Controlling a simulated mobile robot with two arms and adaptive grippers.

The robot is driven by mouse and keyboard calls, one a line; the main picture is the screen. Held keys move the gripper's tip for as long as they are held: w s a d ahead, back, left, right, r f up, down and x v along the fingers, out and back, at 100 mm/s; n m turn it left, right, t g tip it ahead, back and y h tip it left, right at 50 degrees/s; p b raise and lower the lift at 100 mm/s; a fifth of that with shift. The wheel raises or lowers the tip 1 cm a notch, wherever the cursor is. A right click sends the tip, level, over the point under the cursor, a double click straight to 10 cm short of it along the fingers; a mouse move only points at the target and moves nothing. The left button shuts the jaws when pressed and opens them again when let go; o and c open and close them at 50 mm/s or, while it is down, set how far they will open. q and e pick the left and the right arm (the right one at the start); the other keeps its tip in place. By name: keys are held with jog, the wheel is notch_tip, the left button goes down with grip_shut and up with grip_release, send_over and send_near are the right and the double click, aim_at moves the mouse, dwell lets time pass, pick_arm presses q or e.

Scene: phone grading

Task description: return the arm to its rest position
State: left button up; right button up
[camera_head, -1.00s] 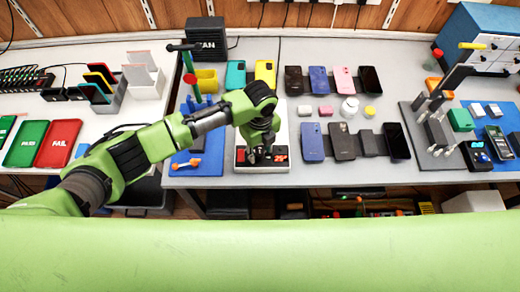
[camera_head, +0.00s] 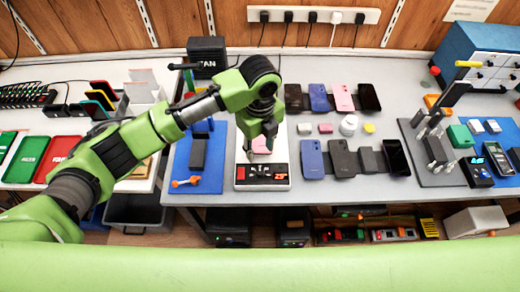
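My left arm comes in from the left, bent at a joint near the top. Its gripper (camera_head: 259,147) points down over a white tester-like device (camera_head: 240,183) with a black and red panel at the front of the table. The fingers look spread, with a gap between them. A pink patch (camera_head: 262,144) shows at the gap; I cannot tell whether it lies on the device behind the fingers. I see nothing clearly held. My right gripper is not in view.
Several phones lie in two rows (camera_head: 341,97) to the right on the grey table (camera_head: 300,200). A blue mat (camera_head: 212,180) with a dark block lies left of the device. Red and green trays (camera_head: 60,150) stand on the left table. A grey fixture (camera_head: 415,150) stands at right.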

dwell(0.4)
pick_arm(q)
jog(key=s+d+f+n+h, duration=0.3)
jog(key=s+d+n+h, duration=0.15)
jog(key=s+n, duration=0.45)
jog(key=s+a+f+n+t+y, duration=0.1)
jog(key=s+a+n, duration=0.4)
jog(key=a, duration=0.4)
jog(key=s+a+f+n+t+y, duration=0.1)
jog(key=s+a+n+y, duration=0.15)
jog(key=a+n, duration=0.5)
jog(key=s+a+f+n+t+y, duration=0.1)
jog(key=s+a+n+t, duration=0.1)
jog(key=s+a+n, duration=0.5)
notch_tip(320, 180, down, 27)
jog(key=w+a+m+g+b, duration=0.1)
jog(key=a+m+g+b, duration=0.1)
jog(key=s+a+f+g+b, duration=0.1)
jog(key=s+a+f+b, duration=0.1)
jog(key=s+f, duration=1.5)
notch_tip(320, 180, down, 2)
jog(key=shift+a+f, duration=0.15)
jog(key=shift+a, duration=0.25)
